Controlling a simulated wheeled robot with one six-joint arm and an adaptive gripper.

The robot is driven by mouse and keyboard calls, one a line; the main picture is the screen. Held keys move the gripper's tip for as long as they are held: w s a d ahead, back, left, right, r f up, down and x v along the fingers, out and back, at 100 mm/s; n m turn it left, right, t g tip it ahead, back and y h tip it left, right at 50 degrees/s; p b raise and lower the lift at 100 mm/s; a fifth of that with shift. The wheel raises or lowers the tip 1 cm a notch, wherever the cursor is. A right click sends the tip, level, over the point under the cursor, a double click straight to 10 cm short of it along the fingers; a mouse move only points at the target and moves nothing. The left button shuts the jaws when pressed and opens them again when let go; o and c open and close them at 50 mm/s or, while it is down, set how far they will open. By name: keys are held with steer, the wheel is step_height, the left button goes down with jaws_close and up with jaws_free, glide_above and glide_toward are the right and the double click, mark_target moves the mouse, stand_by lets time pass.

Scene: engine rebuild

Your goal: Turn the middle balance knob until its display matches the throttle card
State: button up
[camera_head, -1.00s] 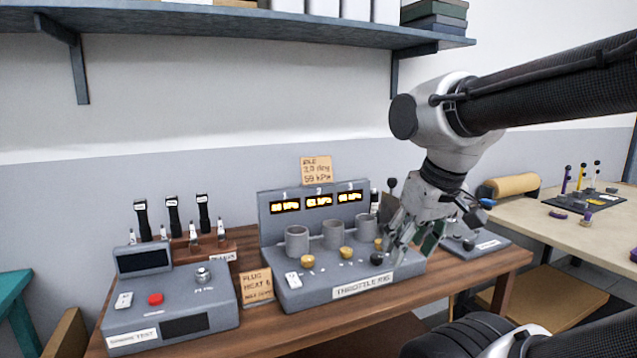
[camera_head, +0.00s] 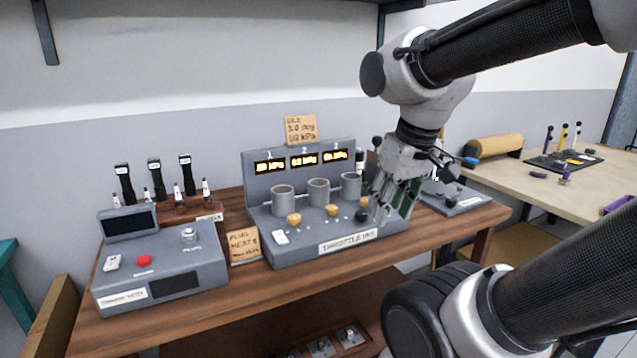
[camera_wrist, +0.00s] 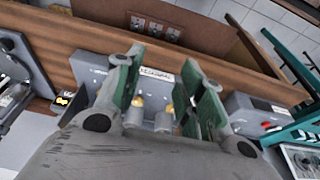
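The grey throttle rig (camera_head: 258,222) stands on the wooden bench with three lit displays; their digits are too blurred to read surely. The middle display (camera_head: 304,160) is under the number 2. The middle yellow balance knob (camera_head: 331,210) sits in front of the middle grey cylinder. The tan throttle card (camera_head: 300,129) stands above the rig, with a handwritten kPa value that is hard to read. My gripper (camera_head: 392,205) hangs at the rig's right end, right of the knobs.
A black knob (camera_head: 361,216) is on the rig close to my gripper. The spark tester (camera_head: 205,252) and a plug heat card (camera_head: 244,244) are left of the rig. Another grey device (camera_head: 465,197) is at the right. A shelf with parts lies below the bench.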

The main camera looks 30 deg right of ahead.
mark_target(332, 207)
steer(key=w+f+m+g, duration=0.1)
steer(key=w+f+m, duration=0.1)
steer(key=w, duration=0.5)
steer(key=w+d+f+m+g, duration=0.1)
steer(key=w+f, duration=0.1)
steer(key=w, duration=0.5)
steer(key=w+f+m+g, duration=0.1)
steer(key=w+m+g, duration=0.1)
steer(key=w, duration=0.5)
steer(key=shift+w+d+f+m, duration=0.2)
steer(key=shift+w+f+m, duration=0.1)
steer(key=shift+w+f, duration=0.1)
steer(key=w+r+m, duration=0.2)
steer(key=w, duration=0.1)
steer(key=shift+r+m+t, duration=0.1)
steer(key=shift+m+t, duration=0.2)
steer(key=shift+m, duration=0.5)
steer(key=shift+f, duration=0.3)
step_height(332, 207, down, 7)
steer(key=shift+f, duration=0.2)
steer(key=shift+c, duration=0.3)
